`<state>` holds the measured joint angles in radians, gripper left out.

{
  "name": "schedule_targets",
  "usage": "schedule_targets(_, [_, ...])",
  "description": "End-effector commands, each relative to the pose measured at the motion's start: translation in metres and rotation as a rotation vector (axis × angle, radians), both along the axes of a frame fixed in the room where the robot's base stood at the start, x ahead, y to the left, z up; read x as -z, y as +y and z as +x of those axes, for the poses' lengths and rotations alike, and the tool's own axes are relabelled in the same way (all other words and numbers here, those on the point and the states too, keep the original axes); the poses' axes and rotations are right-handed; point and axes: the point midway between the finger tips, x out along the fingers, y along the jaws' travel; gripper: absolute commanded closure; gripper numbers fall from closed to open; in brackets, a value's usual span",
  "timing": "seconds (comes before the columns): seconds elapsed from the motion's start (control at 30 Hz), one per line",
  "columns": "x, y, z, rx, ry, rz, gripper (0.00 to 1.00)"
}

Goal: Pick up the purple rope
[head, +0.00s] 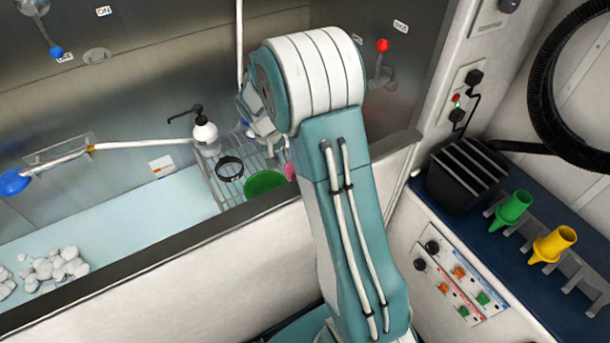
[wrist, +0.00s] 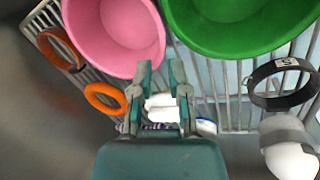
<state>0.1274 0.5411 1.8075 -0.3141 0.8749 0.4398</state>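In the wrist view, my gripper (wrist: 160,74) points down over a wire rack, its two fingers apart. A small patch of purple-and-white patterned material (wrist: 158,126), possibly the purple rope, shows low between the fingers, just beyond the gripper body. Most of it is hidden by the gripper. White material (wrist: 161,105) lies between the fingers; I cannot tell whether it belongs to the rope. Neither is visibly pinched. In the head view my arm hides the fingers, and I cannot make out the rope.
The wire rack (head: 217,186) holds a pink bowl (wrist: 118,35), a green bowl (wrist: 240,22), orange rings (wrist: 106,97), a black band (wrist: 283,84) and a white pump bottle (head: 205,135). The tub's front rim (head: 150,252) runs before it. White stones (head: 55,266) lie left.

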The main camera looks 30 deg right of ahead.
Motion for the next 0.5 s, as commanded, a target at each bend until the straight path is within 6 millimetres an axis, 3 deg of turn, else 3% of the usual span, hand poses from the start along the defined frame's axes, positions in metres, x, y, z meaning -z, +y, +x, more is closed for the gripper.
schedule_targets(0.5, [0.060, -0.012, -0.011, 0.000, 0.001, 0.002, 0.78])
